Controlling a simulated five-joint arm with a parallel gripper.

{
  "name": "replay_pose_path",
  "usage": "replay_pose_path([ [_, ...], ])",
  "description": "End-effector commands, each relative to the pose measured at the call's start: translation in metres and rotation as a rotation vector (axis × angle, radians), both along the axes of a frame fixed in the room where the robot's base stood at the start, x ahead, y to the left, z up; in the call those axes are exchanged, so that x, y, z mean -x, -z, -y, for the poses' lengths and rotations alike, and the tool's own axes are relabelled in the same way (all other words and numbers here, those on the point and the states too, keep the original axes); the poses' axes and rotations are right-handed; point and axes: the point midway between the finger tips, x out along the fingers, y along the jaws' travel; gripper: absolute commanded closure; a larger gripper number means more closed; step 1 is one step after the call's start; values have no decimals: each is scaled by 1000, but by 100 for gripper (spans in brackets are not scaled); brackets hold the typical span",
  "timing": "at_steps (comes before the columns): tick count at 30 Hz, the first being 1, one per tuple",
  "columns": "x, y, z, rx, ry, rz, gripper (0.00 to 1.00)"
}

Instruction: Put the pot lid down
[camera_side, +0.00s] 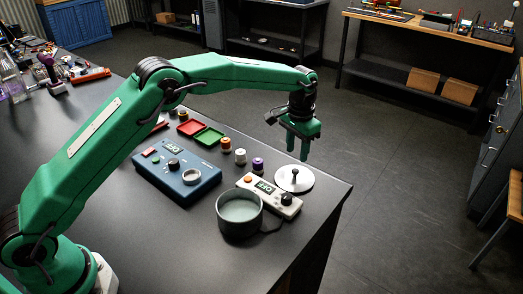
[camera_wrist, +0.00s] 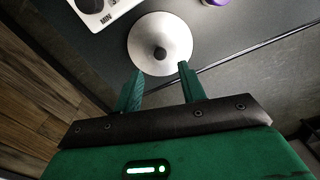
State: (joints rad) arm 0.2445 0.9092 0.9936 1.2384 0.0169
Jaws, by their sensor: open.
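The pot lid (camera_side: 294,179) is a pale round disc with a dark knob, lying flat on the black table near its far right corner. In the wrist view the lid (camera_wrist: 160,35) is just beyond my fingertips, its knob roughly centred. My gripper (camera_side: 304,155) is above the lid in the side view, fingers pointing down, open and empty. In the wrist view its two green fingers (camera_wrist: 159,70) are spread apart with nothing between them. The dark pot (camera_side: 239,213) stands uncovered to the left of the lid, with pale contents.
A white device with a display (camera_side: 268,195) lies between pot and lid. A blue control box (camera_side: 177,172) is further left. Small coloured knobs, including a purple-topped one (camera_side: 258,165), stand behind. The table edge (camera_side: 335,205) is close to the lid's right.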

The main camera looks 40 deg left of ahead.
Motion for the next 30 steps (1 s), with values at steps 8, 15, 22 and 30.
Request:
replay_pose_path([
  [8, -1, -37, 0, 1, 0, 2, 60],
  [15, 0, -47, 0, 0, 0, 1, 60],
  [22, 0, -47, 0, 0, 0, 0, 60],
  [30, 0, -47, 0, 0, 0, 0, 60],
])
